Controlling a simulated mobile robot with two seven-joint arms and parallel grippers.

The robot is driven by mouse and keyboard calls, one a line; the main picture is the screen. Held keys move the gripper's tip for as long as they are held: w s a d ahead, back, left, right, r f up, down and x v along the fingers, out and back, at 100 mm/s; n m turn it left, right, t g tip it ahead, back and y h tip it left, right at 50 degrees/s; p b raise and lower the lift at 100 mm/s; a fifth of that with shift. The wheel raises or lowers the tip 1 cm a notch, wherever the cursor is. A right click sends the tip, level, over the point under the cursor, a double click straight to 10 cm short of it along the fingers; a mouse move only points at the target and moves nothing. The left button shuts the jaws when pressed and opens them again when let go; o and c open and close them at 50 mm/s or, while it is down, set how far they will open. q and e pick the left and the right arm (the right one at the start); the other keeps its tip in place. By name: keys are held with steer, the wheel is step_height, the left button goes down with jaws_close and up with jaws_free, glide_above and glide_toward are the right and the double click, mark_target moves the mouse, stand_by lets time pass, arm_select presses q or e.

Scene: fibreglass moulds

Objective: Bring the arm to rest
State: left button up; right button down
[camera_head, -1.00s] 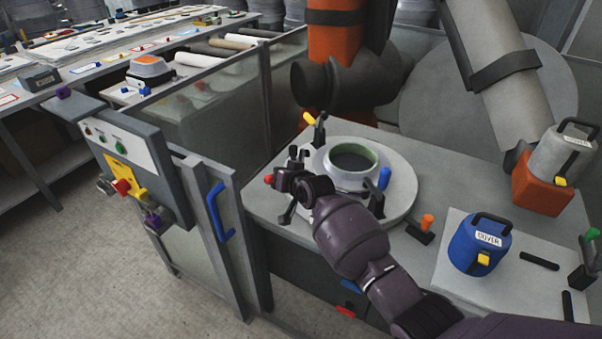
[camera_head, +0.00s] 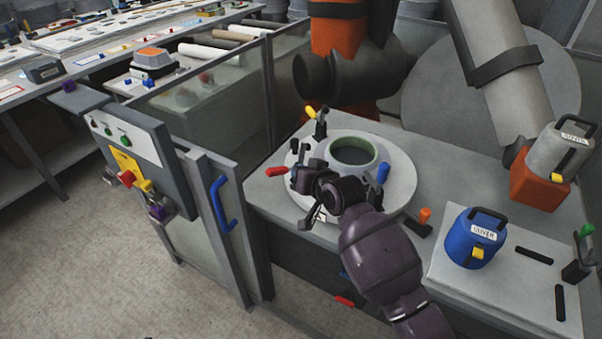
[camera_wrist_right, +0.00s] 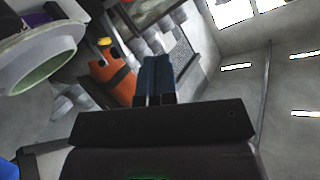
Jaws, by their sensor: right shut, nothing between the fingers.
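My right arm comes in from the lower right of the head view, dark purple and bent. My right gripper shows in the right wrist view with its two dark blue fingers (camera_wrist_right: 155,82) together and nothing between them. In the head view its hand is over the near left part of the round grey plate (camera_head: 402,193), and its fingertips are hard to make out. A grey mould ring with a green inner rim (camera_head: 354,153) stands on the plate, right of the hand. It also shows at the upper left of the wrist view (camera_wrist_right: 45,68). My left gripper is not in view.
Clamps with a red handle (camera_head: 291,171), a yellow handle (camera_head: 311,113) and a blue handle (camera_head: 383,173) stand around the ring. A blue lidded container (camera_head: 470,243) sits at the right. A control panel (camera_head: 133,150) stands left.

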steer(key=shift+s+d+r, duration=0.1)
steer(key=shift+s+r, duration=0.05)
steer(key=shift+s, duration=0.15)
